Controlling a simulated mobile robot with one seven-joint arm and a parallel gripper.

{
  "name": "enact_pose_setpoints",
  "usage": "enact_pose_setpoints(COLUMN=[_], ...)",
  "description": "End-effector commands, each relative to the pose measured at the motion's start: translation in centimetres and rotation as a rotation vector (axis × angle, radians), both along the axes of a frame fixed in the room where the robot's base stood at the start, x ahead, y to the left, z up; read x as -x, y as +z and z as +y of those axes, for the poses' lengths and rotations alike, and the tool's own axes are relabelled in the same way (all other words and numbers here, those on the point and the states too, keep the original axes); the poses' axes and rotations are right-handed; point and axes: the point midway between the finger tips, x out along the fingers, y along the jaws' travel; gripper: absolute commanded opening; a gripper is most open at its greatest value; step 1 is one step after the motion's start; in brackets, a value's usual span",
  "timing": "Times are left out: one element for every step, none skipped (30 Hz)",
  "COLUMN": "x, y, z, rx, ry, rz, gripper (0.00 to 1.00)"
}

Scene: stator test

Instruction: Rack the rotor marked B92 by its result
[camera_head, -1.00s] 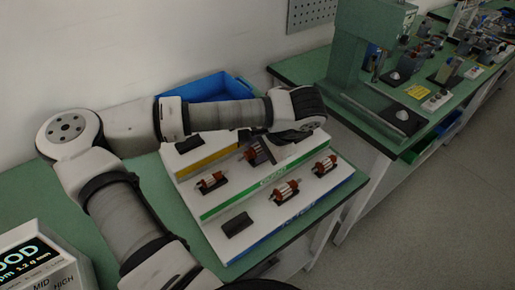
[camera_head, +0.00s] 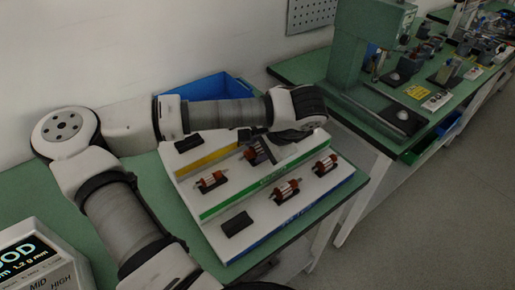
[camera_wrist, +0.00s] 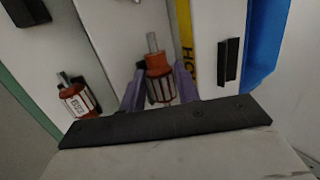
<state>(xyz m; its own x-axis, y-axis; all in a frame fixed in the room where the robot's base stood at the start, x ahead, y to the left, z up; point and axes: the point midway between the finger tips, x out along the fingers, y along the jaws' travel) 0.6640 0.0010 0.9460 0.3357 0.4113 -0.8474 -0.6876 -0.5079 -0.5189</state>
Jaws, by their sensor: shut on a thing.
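My gripper (camera_wrist: 160,90) has purple fingers shut on a rotor (camera_wrist: 158,74) with orange ends, a striped core and a metal shaft. In the head view the gripper (camera_head: 262,152) is over the white rack (camera_head: 240,206), between its green and yellow strips; I cannot tell whether the rotor rests in a cradle there. No marking on it is readable. Two more rotors, (camera_head: 286,191) and (camera_head: 325,165), sit in the front row.
An empty dark cradle (camera_head: 237,224) is at the front left of the rack, another (camera_head: 188,143) behind the yellow strip. A blue bin (camera_head: 207,87) stands behind. A tester screen (camera_head: 35,257) shows part of "GOOD" and "1.2 g mm". A green press (camera_head: 366,45) stands on another bench.

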Motion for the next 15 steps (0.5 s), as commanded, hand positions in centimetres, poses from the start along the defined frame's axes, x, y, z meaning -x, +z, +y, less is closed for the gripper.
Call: enact_pose_setpoints(x=[0.53,0.52,0.51,0.52,0.52,0.52,0.52,0.52,0.52,0.52,0.52,0.52,0.52,0.52,0.52], y=[-1.65,-1.68,-1.74,-1.77,-1.8,-1.81,-1.82,-1.82,-1.82,-1.82,-1.82,-1.82,-1.82,-1.82,-1.83], z=[-0.05,-0.05,-0.05,-0.05,-0.04,-0.05,-0.05,-0.05,-0.05,-0.06,-0.06,-0.05,-0.05,-0.05,-0.05], rx=[0.006,0.006,0.006,0.006,0.006,0.006,0.007,0.007,0.007,0.007,0.007,0.007,0.007,0.007,0.007], ry=[-0.002,-0.002,-0.002,-0.002,-0.002,-0.002,-0.002,-0.002,-0.002,-0.002,-0.002,-0.002,-0.002,-0.002,-0.002], rz=[0.032,0.032,0.032,0.032,0.032,0.032,0.033,0.033,0.033,0.033,0.033,0.033,0.033,0.033,0.033], gripper=[0.01,0.01,0.01,0.01,0.01,0.01,0.01,0.01,0.01,0.01,0.01,0.01,0.01,0.33,0.38])
